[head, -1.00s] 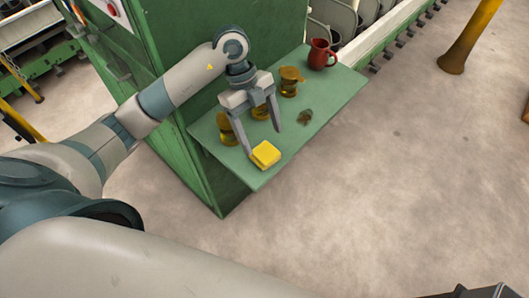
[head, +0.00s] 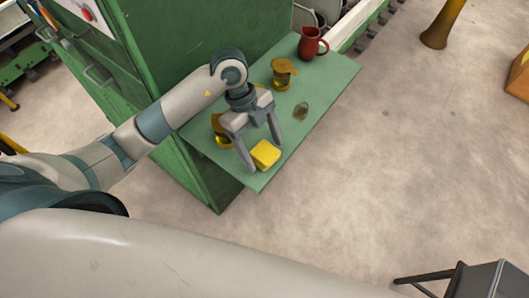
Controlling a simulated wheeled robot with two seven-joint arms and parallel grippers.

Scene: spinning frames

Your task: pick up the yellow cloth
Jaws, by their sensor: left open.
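The yellow cloth (head: 265,154) is a small folded block near the front corner of the green shelf (head: 328,92). My left gripper (head: 266,156) points down over it with its fingers spread. One finger is to the left of the cloth and the other is behind it to the right. I cannot tell how far the fingertips are above the shelf. The cloth still appears to rest on the shelf. At the lower right, a dark gripper-like part (head: 440,280) shows, probably of my right arm; its jaw state is unclear.
An amber jar (head: 282,78) and a red jug (head: 311,44) stand farther back on the shelf. Another amber jar (head: 219,128) is partly hidden behind my left gripper. A small brownish lump (head: 301,110) lies right of the gripper. A green cabinet wall (head: 190,40) rises behind.

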